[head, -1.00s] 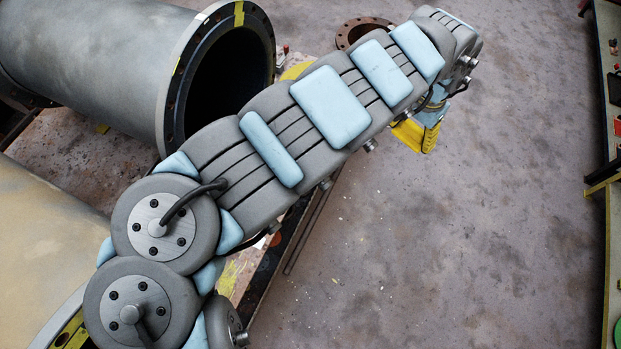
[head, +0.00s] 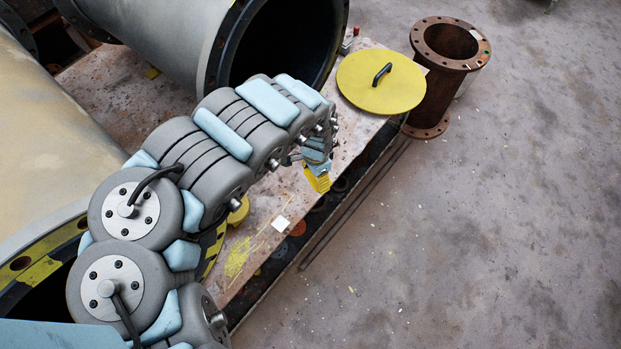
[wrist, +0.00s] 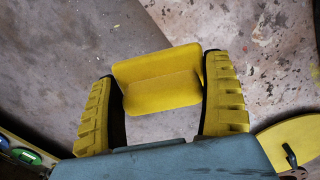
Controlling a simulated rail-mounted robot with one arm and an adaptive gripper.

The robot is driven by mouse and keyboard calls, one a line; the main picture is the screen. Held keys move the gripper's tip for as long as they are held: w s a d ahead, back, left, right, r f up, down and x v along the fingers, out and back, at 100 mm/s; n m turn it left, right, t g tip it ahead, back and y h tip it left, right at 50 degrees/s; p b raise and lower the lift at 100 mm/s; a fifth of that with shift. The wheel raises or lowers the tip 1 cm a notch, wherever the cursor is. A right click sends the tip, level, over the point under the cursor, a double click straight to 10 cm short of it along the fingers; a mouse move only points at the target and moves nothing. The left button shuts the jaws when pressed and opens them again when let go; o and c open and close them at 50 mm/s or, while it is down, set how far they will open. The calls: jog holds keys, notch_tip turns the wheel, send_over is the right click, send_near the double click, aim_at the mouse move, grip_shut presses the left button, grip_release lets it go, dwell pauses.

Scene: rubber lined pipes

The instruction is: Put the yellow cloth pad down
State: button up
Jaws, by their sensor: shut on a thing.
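The yellow cloth pad (wrist: 160,92) is in the wrist view, a folded bright yellow piece with a crease across it. It sits between the two yellow ribbed fingers of my gripper (wrist: 158,68), which is shut on it. In the head view my gripper (head: 318,180) hangs down near the right edge of the platform (head: 262,242). The pad cannot be told apart from the yellow fingers there. The gap below the pad is hard to judge.
A yellow disc (head: 362,92) with a black handle lies on the platform's far end, beside a rusty flanged pipe (head: 446,92). A large grey pipe (head: 170,35) is behind my arm. The floor (head: 480,240) at right is clear.

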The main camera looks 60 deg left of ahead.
jog(key=s+a+f+b, duration=0.1)
jog(key=s+f+b, duration=0.1)
jog(key=s+f, duration=0.4)
jog(key=w+a+f+b, duration=0.1)
jog(key=w+a+b, duration=0.1)
jog(key=b, duration=0.1)
jog(key=w+a+f+b, duration=0.3)
jog(key=w+a+b, duration=0.1)
jog(key=a+b, duration=0.1)
jog(key=shift+w+a+f+b, duration=0.1)
jog(key=shift+w+f+b, duration=0.2)
jog(key=shift+f+b, duration=0.1)
jog(key=shift+w+a+f+b, duration=0.35)
jog(key=shift+w+a+f, duration=0.05)
jog(key=shift+f, duration=0.3)
jog(key=shift+w+a+f+b, duration=0.4)
jog(key=shift+a+f, duration=0.05)
jog(key=shift+f, duration=0.2)
jog(key=shift+w+a+f+b, duration=0.35)
jog(key=shift+w+a+f, duration=0.05)
jog(key=shift+f, duration=0.3)
jog(key=shift+w+a+f, duration=0.15)
jog(key=shift+a+f, duration=0.1)
jog(key=shift+f, duration=0.05)
jog(key=shift+f+b, duration=0.9)
jog(key=shift+f, duration=0.55)
jog(key=shift+f, duration=0.2)
